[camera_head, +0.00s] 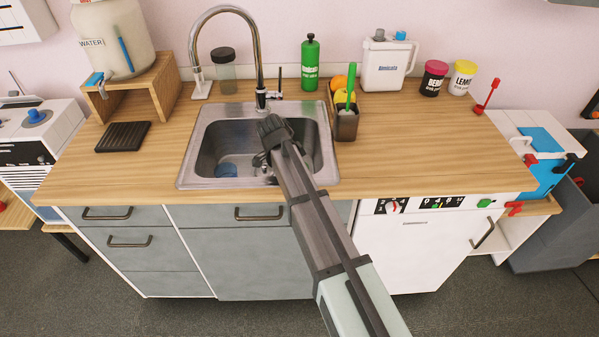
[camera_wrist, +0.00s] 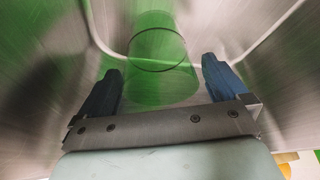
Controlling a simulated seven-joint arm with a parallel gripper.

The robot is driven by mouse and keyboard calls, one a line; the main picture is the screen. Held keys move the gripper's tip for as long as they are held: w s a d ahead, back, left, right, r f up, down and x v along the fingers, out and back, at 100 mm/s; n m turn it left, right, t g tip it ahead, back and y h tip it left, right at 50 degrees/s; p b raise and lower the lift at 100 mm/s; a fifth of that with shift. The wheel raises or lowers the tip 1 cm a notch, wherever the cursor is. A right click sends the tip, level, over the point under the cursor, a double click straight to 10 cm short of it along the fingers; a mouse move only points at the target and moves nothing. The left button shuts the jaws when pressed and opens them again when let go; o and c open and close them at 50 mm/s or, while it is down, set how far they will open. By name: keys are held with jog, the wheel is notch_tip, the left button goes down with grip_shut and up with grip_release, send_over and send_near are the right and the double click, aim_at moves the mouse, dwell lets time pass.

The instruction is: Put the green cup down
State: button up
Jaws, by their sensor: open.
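A see-through green cup (camera_wrist: 160,75) shows in the wrist view inside the metal sink (camera_head: 187,165). My gripper (camera_wrist: 160,72) is open, with one dark finger on each side of the cup and a visible gap on both sides. A round outline shows on the cup's far part; I cannot tell whether the cup is upright or lying. In the head view my gripper (camera_head: 263,158) reaches down into the sink, and I cannot make out the green cup there.
A blue item (camera_head: 227,170) lies in the sink, left of my gripper. The faucet (camera_head: 257,60) arches over the sink's back. A dark caddy (camera_head: 346,124) stands at the sink's right edge.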

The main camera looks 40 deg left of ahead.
jog(key=v, duration=1.1)
jog(key=shift+r, duration=0.1)
